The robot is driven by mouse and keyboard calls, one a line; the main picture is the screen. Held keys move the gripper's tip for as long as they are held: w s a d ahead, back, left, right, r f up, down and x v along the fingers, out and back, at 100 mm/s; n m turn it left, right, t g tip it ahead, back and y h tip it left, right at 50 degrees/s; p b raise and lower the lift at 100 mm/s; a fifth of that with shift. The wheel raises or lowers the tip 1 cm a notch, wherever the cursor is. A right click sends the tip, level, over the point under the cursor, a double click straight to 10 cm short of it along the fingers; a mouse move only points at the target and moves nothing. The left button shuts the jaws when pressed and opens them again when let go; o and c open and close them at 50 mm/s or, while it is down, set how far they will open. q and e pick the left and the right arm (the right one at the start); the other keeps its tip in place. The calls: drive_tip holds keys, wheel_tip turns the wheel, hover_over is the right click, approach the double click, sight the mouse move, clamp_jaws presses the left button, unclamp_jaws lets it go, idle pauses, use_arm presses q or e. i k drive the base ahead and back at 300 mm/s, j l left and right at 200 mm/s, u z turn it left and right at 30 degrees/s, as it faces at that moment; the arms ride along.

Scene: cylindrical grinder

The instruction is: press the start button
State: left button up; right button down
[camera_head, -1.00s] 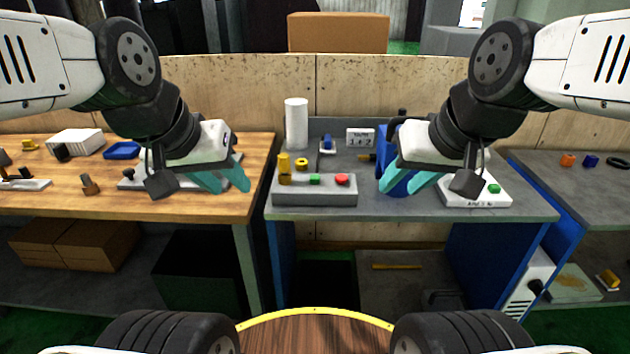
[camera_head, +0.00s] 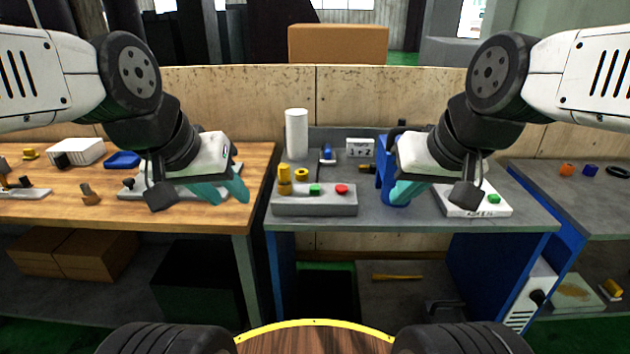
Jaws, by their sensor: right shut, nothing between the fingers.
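A grey control box (camera_head: 312,204) sits at the front left of the grey middle bench. On its top are a green button (camera_head: 315,190) and a red button (camera_head: 341,189), with a yellow knob post (camera_head: 285,178) at its left end. My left gripper (camera_head: 230,194) is over the wooden bench, left of the box, open with two teal fingers apart. My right gripper (camera_head: 400,194) is right of the box, shut and empty, in front of a blue machine part (camera_head: 384,172) that it partly hides. Neither gripper appears to touch the buttons.
A white panel (camera_head: 460,207) with another green button (camera_head: 494,198) lies at the right of the bench. A white cylinder (camera_head: 296,134) and a small numbered sign (camera_head: 360,147) stand behind the box. The space directly above the box is clear.

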sight(314, 189)
drive_tip(key=l+u, duration=1.1)
